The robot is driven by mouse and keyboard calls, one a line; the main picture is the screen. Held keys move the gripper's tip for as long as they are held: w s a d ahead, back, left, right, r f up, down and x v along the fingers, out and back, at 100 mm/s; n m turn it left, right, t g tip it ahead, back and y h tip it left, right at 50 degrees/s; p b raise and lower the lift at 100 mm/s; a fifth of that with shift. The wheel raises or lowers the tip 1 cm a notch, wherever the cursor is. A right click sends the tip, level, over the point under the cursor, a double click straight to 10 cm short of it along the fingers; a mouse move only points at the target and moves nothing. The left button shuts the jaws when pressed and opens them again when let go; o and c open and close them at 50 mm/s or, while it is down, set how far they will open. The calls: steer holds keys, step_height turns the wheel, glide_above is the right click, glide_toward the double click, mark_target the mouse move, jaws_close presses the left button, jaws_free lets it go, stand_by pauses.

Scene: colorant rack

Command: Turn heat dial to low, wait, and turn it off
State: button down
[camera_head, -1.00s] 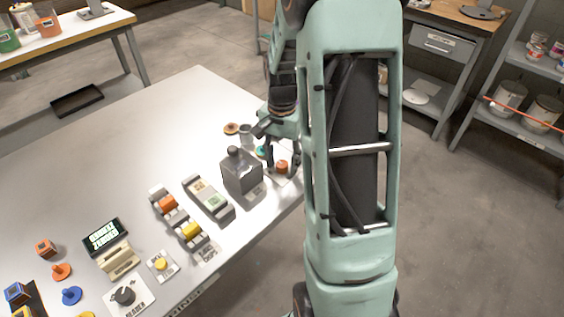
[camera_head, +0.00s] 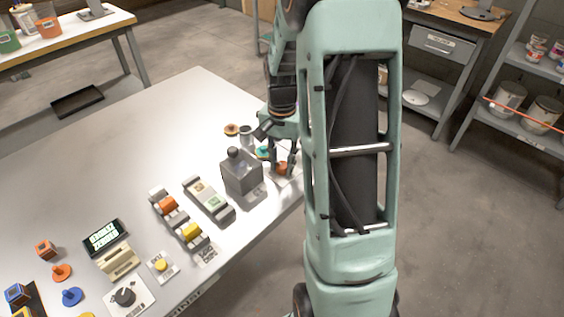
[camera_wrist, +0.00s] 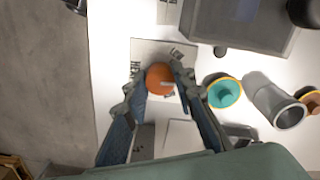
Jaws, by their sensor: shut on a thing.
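The heat dial is an orange-red round knob (camera_wrist: 160,80) on a pale labelled plate (camera_wrist: 150,49) near the table's right edge. It also shows in the head view (camera_head: 282,169), partly covered by my fingers. My gripper (camera_wrist: 158,74) is over the plate with one finger on each side of the knob, shut on it. A light pointer mark shows on the knob, but I cannot read which label it faces.
A grey box-shaped unit (camera_head: 240,177) stands close left of the gripper. A teal disc (camera_wrist: 223,92) and a grey cylinder (camera_wrist: 274,100) are beside my fingers. Switches, a small display (camera_head: 105,236) and a black dial (camera_head: 124,296) lie further left.

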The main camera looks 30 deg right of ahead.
mark_target(282, 165)
steer(key=n, duration=0.5)
steer(key=shift+n+p, duration=0.35)
steer(key=shift+n, duration=0.05)
steer(key=n, duration=0.5)
steer(key=shift+p, duration=0.4)
steer(key=shift+n, duration=0.3)
steer(key=c, duration=1.6)
jaws_free()
step_height(282, 165, up, 12)
